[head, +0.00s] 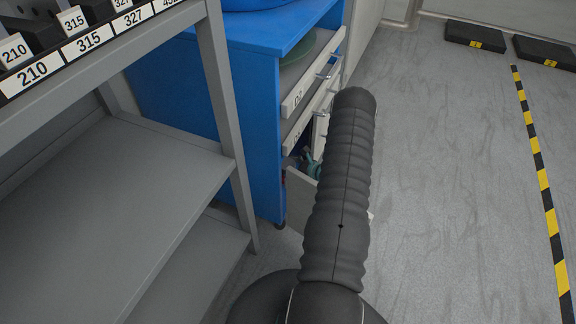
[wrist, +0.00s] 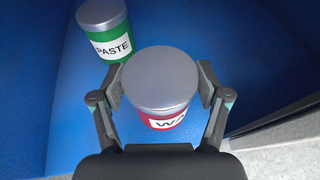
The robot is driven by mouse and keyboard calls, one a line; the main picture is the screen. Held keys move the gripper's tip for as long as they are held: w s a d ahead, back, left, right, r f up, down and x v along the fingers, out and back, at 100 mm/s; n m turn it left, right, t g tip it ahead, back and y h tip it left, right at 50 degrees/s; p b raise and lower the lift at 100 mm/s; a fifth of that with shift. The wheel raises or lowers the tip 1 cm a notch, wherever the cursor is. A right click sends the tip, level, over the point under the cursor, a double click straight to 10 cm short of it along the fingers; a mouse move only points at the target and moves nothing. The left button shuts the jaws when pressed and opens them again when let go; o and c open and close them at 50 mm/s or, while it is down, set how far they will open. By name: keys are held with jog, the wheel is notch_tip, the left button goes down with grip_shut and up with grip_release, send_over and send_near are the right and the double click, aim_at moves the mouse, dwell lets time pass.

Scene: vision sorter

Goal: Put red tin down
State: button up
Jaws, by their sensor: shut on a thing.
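The red tin (wrist: 165,121) has a grey lid and a white label reading "WA", the rest of which is cut off from sight. My gripper (wrist: 162,86) is shut on it, one finger on each side, in the wrist view. The tin is seen from above over a blue surface; whether its base touches that surface is hidden. In the head view my dark arm covers most of the gripper, and only a small teal part shows by the open lower drawer (head: 301,194).
A pale edge (wrist: 285,123) runs along the right. The blue cabinet (head: 262,120) stands beside a grey shelf rack (head: 222,95).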

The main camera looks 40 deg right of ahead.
jog(key=shift+f, duration=0.1)
jog(key=o, duration=1.5)
jog(key=shift+r, duration=0.25)
jog(key=v, duration=1.2)
jog(key=shift+f, duration=0.1)
